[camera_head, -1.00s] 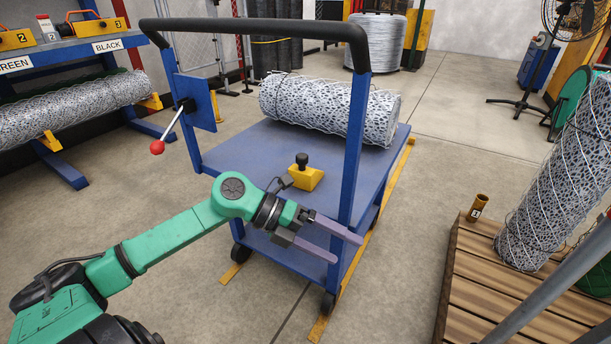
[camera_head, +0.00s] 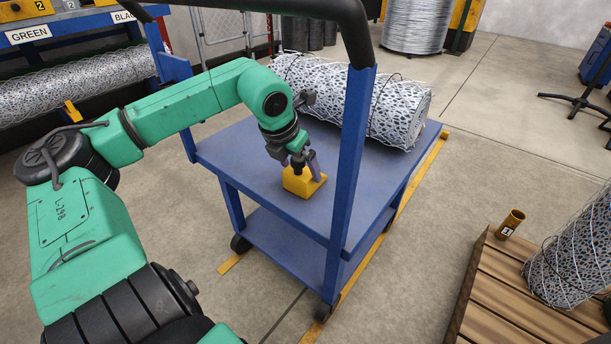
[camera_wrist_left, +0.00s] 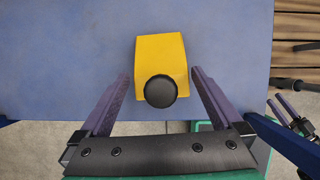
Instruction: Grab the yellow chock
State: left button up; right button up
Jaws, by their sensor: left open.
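The yellow chock (camera_head: 303,183) sits on the blue cart's top shelf (camera_head: 250,170), near the front edge. In the left wrist view the chock (camera_wrist_left: 162,58) shows from above, with a round black knob (camera_wrist_left: 160,91) on it. My left gripper (camera_head: 305,163) is just above the chock, pointing down. In the left wrist view its open purple fingers (camera_wrist_left: 160,82) stand on either side of the knob, with gaps on both sides. The head view does not show the knob clearly behind the fingers. A gripper (camera_wrist_left: 292,110) at the right of the left wrist view looks like my right one.
A wire mesh roll (camera_head: 350,98) lies behind the chock on the cart. The cart's blue upright post (camera_head: 352,150) and black handle (camera_head: 290,8) stand close to my left arm. A wooden pallet (camera_head: 500,295) is at the right.

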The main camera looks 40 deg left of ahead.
aim_at(303, 172)
pick_arm(q)
jog(key=x, duration=0.3)
jog(key=shift+w+f+b, duration=0.1)
jog(key=shift+b, duration=0.3)
jog(key=c, duration=1.5)
